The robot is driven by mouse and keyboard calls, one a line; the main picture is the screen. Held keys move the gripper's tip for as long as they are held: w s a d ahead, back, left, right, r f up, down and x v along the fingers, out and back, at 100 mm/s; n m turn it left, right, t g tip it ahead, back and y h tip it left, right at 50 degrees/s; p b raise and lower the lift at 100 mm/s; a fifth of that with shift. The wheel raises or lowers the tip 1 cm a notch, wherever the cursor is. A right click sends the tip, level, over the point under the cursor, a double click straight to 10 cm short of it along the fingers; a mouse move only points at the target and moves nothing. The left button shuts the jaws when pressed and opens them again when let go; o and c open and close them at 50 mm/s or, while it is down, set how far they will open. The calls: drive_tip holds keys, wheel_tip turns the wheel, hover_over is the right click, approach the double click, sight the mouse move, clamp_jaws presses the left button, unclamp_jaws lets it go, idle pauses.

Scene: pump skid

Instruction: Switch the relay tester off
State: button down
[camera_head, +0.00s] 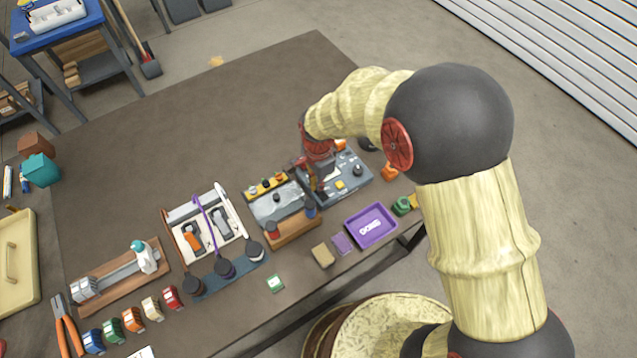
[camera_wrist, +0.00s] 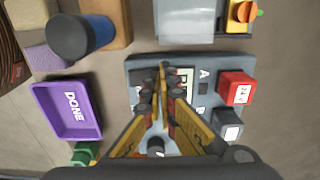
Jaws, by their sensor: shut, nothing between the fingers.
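What looks like the relay tester is a dark grey panel (camera_head: 357,188) near the table's right end; it also shows in the wrist view (camera_wrist: 140,63). It carries a red block (camera_wrist: 236,88), a grey block (camera_wrist: 228,124), a small light label or display partly hidden by my fingers, a letter A, and a round black knob (camera_head: 358,169). My gripper (camera_wrist: 162,70) is shut and empty, over the panel and pointing down at it. In the head view my gripper (camera_head: 314,187) is at the panel's left side. Whether the fingertips touch it, and the switch's state, I cannot tell.
A purple DONE tray (camera_head: 371,225) stands on the near side. A grey tray (camera_head: 272,204) with a wooden block (camera_head: 292,230) and dark-capped cylinders adjoins the panel on the left. The table's far middle is clear.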

drive_tip(key=shift+s+d, duration=0.1)
drive_tip(key=shift+s+d+r+p, duration=0.3)
drive_tip(key=shift+s+d+p, duration=0.1)
drive_tip(key=shift+s, duration=0.1)
idle(0.3)
drive_tip(key=shift+w+r+p, duration=0.15)
drive_tip(key=shift+r+p, duration=0.25)
drive_tip(key=shift+r, duration=0.1)
wheel_tip(320, 180, up, 13)
drive_tip(key=w+a+p, duration=0.1)
drive_tip(key=p, duration=0.2)
drive_tip(key=shift+a+p, duration=0.15)
drive_tip(key=shift+p, duration=0.2)
drive_tip(key=shift+w+f, duration=0.15)
